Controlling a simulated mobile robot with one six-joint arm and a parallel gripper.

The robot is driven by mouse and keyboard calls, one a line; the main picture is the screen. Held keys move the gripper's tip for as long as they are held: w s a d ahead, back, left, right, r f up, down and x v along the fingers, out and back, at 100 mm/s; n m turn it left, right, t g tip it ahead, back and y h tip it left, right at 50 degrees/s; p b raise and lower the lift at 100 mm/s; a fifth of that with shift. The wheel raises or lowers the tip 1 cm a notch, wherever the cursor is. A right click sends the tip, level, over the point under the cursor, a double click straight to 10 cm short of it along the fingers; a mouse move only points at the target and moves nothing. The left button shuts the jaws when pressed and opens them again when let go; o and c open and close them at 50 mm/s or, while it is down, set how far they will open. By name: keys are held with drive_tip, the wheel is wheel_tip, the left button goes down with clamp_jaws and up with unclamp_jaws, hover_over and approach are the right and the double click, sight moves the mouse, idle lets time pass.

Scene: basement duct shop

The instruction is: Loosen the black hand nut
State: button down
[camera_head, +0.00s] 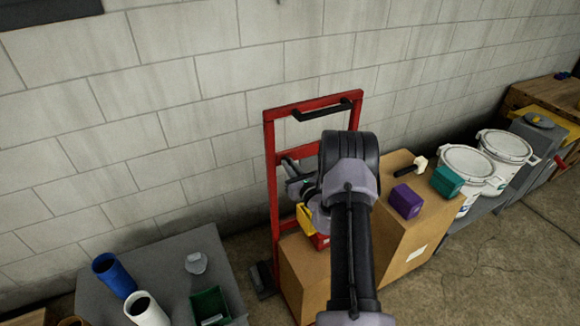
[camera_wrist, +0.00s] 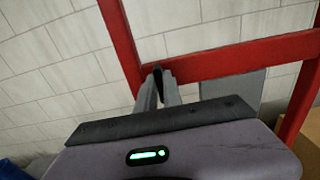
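A small black piece, which looks like the black hand nut (camera_wrist: 158,74), shows in the wrist view at the red frame's crossbar. My gripper (camera_wrist: 160,84) has its two grey fingers close together, one on each side of this piece, with no clear gap at the tips. In the head view my gripper (camera_head: 297,184) reaches to the left side of the red upright frame (camera_head: 271,195). There my own wrist hides much of the crossbar, and the nut cannot be made out clearly.
A cardboard box (camera_head: 390,235) carries a purple block (camera_head: 405,201), a green block (camera_head: 447,181) and a black-handled mallet (camera_head: 411,167). White buckets (camera_head: 467,170) stand to the right. A grey table (camera_head: 190,262) at lower left holds a blue cup (camera_head: 114,275), a white cup (camera_head: 146,309) and a green bin (camera_head: 210,306).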

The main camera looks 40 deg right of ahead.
drive_tip(key=shift+n, duration=0.3)
drive_tip(key=shift+a+f+n+b, duration=0.15)
drive_tip(key=shift+n+b, duration=3.5)
drive_tip(key=shift+n, duration=0.7)
drive_tip(key=shift+a+f+n+b, duration=0.1)
drive_tip(key=shift+f+n+b, duration=0.05)
drive_tip(key=shift+n+b, duration=3.85)
drive_tip(key=shift+n+p, duration=0.3)
drive_tip(key=shift+n, duration=0.25)
drive_tip(key=c, duration=1.5)
unclamp_jaws()
